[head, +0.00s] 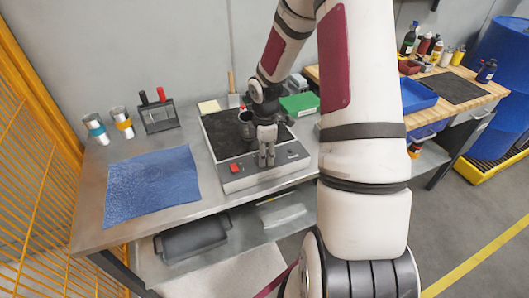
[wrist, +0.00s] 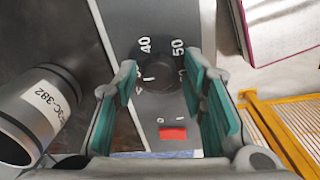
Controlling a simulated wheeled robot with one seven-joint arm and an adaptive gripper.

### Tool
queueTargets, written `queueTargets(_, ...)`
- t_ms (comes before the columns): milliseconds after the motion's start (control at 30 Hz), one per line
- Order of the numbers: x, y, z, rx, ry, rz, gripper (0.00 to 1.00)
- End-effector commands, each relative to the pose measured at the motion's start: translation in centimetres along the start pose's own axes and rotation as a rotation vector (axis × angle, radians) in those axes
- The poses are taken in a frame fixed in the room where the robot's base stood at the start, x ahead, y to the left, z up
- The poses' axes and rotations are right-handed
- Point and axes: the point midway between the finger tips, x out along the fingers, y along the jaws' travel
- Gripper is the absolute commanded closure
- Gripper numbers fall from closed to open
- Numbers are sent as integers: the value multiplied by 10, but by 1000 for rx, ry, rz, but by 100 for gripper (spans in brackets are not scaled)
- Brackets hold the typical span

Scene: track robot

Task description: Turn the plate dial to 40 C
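The plate (head: 228,133) has a dark top and a grey front panel (head: 262,178) on the metal bench. In the wrist view its black dial (wrist: 160,76) lies between the two teal-padded fingers of my gripper (wrist: 159,90). The fingers stand apart on either side of the dial; I cannot tell whether they touch it. A white mark on the dial points left, toward a partly hidden number, not at the printed 40. The printed 50 is at upper right. In the head view my gripper (head: 266,161) points down at the panel and hides the dial.
A labelled metal beaker (wrist: 40,108) stands on the plate close to my gripper. The panel's red switch (wrist: 173,134) is near the fingers. A blue cloth (head: 152,184) lies left of the plate; a green box (head: 299,104) is behind right.

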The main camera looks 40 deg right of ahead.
Motion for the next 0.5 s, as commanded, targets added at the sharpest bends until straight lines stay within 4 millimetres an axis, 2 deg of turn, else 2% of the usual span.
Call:
queueTargets(33, 0, 0, 0, 0, 0, 0, 79)
queueTargets(100, 0, 0, 0, 0, 0, 0, 95)
queueTargets(133, 0, 0, 0, 0, 0, 0, 100)
queueTargets(500, 0, 0, 0, 38, -3, 0, 100)
